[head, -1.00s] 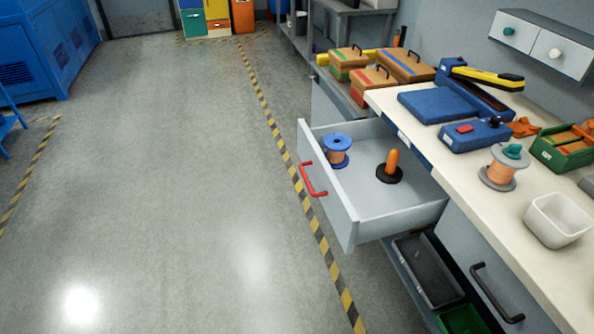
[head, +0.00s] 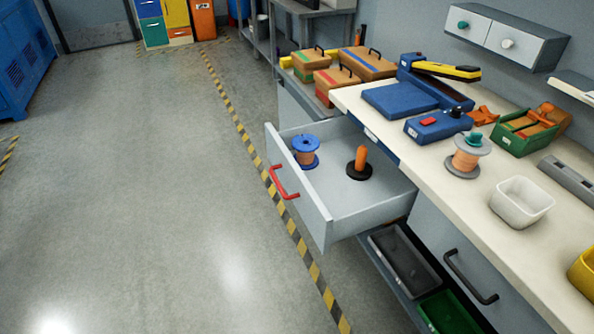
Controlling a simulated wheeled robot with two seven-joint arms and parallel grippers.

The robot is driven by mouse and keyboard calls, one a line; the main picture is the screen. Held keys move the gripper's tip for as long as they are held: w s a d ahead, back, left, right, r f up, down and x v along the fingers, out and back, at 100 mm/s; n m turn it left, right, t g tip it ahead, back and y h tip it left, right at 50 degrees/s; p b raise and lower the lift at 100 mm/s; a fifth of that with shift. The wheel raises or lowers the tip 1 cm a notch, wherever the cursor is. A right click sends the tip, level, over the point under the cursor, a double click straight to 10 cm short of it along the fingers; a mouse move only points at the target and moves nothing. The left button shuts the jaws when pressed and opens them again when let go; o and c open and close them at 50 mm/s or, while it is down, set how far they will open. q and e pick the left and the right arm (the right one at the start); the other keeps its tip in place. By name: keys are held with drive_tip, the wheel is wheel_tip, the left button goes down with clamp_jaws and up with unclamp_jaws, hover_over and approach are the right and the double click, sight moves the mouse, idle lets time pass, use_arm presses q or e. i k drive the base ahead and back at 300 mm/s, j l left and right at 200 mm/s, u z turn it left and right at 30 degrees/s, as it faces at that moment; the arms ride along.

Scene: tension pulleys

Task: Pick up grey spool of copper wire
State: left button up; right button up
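The grey spool of copper wire (head: 466,157) stands upright on the white workbench top, with a teal knob-like piece on its upper flange. It is between the blue box with a red button and the white bin. A second spool, blue with copper wire (head: 306,152), stands in the open drawer (head: 345,205). Neither of my grippers shows in the head view.
The bench (head: 455,200) also holds a blue lever tool (head: 435,85), a blue box with a red button (head: 438,126), a green crate (head: 525,131) and a white bin (head: 521,202). The floor at left is clear.

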sight(463, 165)
drive_tip(key=z, duration=1.65)
drive_tip(key=i+l, duration=0.1)
drive_tip(key=i, duration=0.5)
